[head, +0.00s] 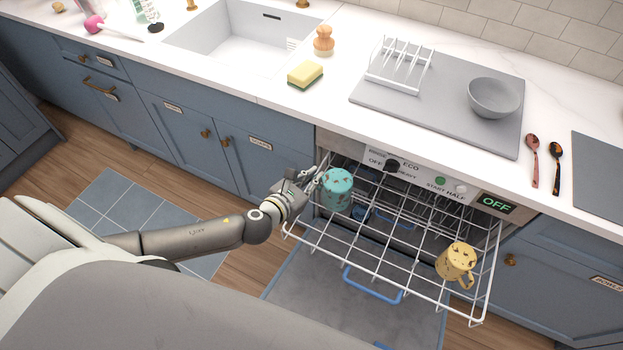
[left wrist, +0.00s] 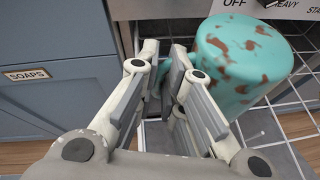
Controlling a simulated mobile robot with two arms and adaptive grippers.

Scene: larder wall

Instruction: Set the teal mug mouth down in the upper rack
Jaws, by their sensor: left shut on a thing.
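The teal mug (head: 337,188) with brown patches is mouth down, its closed base facing up, at the left back of the white wire upper rack (head: 375,255). The mug also shows large at the right of the left wrist view (left wrist: 240,60). My left gripper (head: 313,184) is at the mug's left side, shut on it, apparently at the handle, which the fingers (left wrist: 166,75) mostly hide. I cannot tell whether the mug's rim rests on the wires. My right gripper is not in view.
A yellow mug (head: 457,261) stands mouth down at the rack's front right. The rack is pulled out below the counter and a control panel (head: 430,178). Rack space between the mugs is clear. A grey bowl (head: 493,98) and sponge (head: 305,75) are on the counter.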

